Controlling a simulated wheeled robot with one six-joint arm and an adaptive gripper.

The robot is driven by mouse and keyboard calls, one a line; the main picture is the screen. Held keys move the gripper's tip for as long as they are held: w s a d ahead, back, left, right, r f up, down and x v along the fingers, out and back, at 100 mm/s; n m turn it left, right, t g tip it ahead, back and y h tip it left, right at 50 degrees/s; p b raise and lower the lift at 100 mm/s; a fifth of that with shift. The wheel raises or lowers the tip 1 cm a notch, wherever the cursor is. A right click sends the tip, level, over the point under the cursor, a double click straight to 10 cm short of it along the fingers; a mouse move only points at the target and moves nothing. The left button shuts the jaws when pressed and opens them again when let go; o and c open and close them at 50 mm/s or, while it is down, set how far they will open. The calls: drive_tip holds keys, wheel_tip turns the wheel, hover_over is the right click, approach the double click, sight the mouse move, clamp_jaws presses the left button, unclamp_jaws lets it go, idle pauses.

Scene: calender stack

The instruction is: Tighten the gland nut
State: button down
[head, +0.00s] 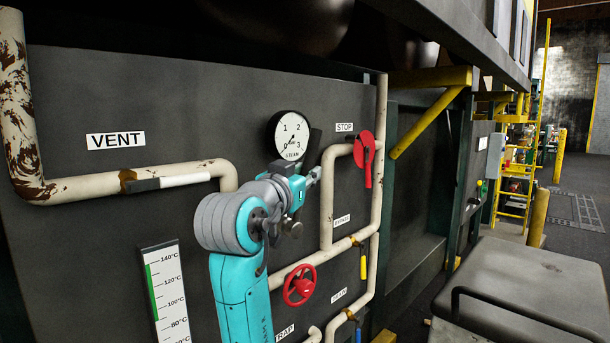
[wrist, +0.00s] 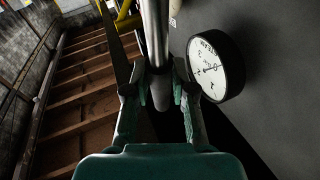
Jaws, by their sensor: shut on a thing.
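My gripper (head: 314,175) is in front of the dark panel, just below and right of the steam gauge. In the wrist view my gripper (wrist: 163,82) has its two fingers on either side of a smooth grey metal bar (wrist: 155,35) and is shut on it. The bar runs from the top edge down between the fingers, and its rounded lower end shows. I cannot tell what is at the bar's upper end, which leaves the picture. I cannot make out a gland nut in either view.
The round steam gauge (head: 288,135) is close beside my gripper; it also shows in the wrist view (wrist: 215,66). Cream pipes (head: 327,205) run right of my arm, with a red STOP lever (head: 367,158) and red handwheel (head: 299,285). A grey cabinet (head: 530,285) stands at lower right.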

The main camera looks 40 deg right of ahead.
drive_tip(key=c, duration=1.7)
unclamp_jaws()
clamp_jaws()
